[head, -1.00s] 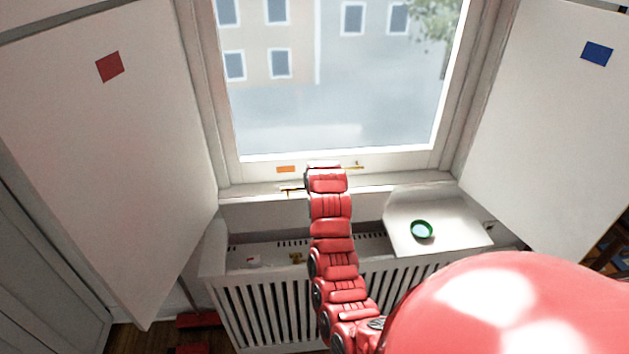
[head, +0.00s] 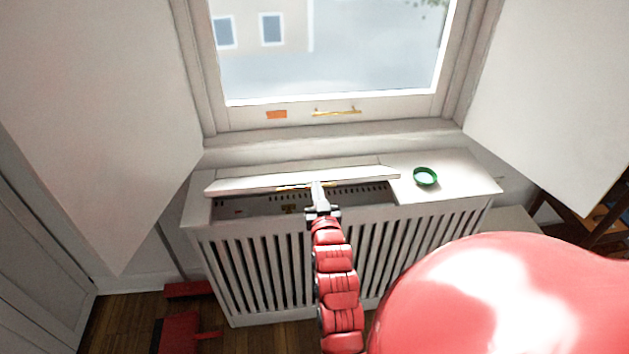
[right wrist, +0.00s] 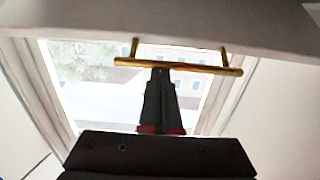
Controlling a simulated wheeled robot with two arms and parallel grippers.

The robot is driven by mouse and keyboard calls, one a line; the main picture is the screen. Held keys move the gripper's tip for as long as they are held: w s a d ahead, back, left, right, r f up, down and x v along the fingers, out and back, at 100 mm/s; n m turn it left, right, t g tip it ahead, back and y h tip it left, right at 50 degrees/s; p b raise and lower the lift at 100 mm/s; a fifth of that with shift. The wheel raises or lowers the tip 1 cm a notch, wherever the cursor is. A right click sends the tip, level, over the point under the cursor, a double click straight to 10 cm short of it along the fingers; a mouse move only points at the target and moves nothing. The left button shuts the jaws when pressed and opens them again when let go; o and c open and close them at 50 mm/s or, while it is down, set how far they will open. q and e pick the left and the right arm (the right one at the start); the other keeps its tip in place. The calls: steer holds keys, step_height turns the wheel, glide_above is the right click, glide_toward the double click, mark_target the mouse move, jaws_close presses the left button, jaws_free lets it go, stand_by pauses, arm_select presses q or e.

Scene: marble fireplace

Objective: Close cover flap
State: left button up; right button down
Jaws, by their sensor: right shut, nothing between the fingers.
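The white cover flap (head: 300,178) of the radiator cover is partly lowered. Its front edge is raised and a dark gap shows beneath it. Its brass bar handle (right wrist: 178,66) shows in the right wrist view on the pale underside, mounted on two posts. In the head view only a thin brass line shows at the flap's front edge. My right gripper (head: 318,190) is shut and empty, its tips at the handle near the middle of the front edge; in the right wrist view the tips (right wrist: 160,72) meet the bar. I cannot tell whether they touch. My left gripper is out of view.
A green dish (head: 425,177) rests on the fixed right part of the cover top. The slatted radiator cover (head: 400,240) stands below the window (head: 330,50). White shutters flank it on both sides. Red items (head: 180,325) lie on the floor at lower left.

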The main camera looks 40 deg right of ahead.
step_height(320, 180, down, 14)
steer(key=s+a+t+h+b, duration=0.1)
steer(key=s+t+h+b, duration=0.2)
steer(key=b, duration=0.9)
steer(key=shift+a+t+b, duration=0.35)
steer(key=shift+a+t, duration=0.05)
steer(key=shift+t, duration=0.8)
step_height(320, 180, up, 4)
steer(key=p, duration=0.2)
steer(key=v, duration=1)
steer(key=shift+s+a, duration=0.2)
steer(key=shift+s, duration=0.1)
